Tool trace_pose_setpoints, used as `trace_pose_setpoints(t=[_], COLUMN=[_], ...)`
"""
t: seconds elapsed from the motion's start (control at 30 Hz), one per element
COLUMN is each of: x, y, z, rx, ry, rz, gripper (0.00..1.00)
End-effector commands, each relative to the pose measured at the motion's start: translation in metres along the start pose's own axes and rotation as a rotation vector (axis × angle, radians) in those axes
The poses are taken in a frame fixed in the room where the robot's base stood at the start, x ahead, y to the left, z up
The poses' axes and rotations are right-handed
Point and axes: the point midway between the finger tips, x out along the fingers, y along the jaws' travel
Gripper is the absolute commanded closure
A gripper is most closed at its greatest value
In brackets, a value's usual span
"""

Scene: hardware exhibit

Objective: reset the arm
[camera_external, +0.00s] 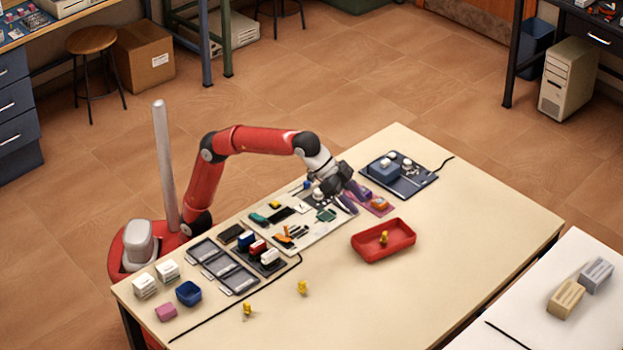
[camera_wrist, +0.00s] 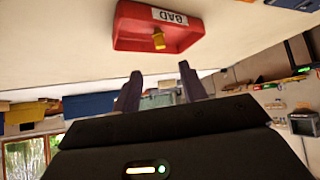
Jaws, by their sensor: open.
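My red arm (camera_external: 263,139) reaches from its base at the left over the pale table (camera_external: 475,215). My gripper (camera_external: 357,197) is above the table, close to the far end of the white board (camera_external: 330,232) and the small pink mat (camera_external: 380,208). In the wrist view the two dark fingers of my gripper (camera_wrist: 160,92) stand apart with nothing between them. A red tray (camera_external: 372,252) lies to the right of the gripper with a small yellow figure (camera_external: 384,239) in it. The wrist view shows this tray (camera_wrist: 135,32) labelled BAD, with the yellow figure (camera_wrist: 158,40) at its edge.
A dark board with a blue block (camera_external: 412,186) lies beyond the gripper. Grey trays (camera_external: 225,268), a blue bin (camera_external: 188,293) and white blocks stand at the near left. Two yellow figures (camera_external: 302,287) stand near the front edge. The table's right part is clear.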

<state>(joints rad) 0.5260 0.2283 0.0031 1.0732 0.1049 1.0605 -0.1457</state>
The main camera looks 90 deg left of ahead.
Motion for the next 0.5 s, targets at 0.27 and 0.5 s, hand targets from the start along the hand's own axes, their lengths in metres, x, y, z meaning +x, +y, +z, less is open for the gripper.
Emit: trace_pose_setpoints(t=[0.27,0.5], x=[-0.02,-0.089], y=[-0.029,-0.121], z=[0.015,0.106], rx=[-0.037,-0.195], ry=[0.003,0.018], rz=[-0.021,-0.094], gripper=[0.58,0.58])
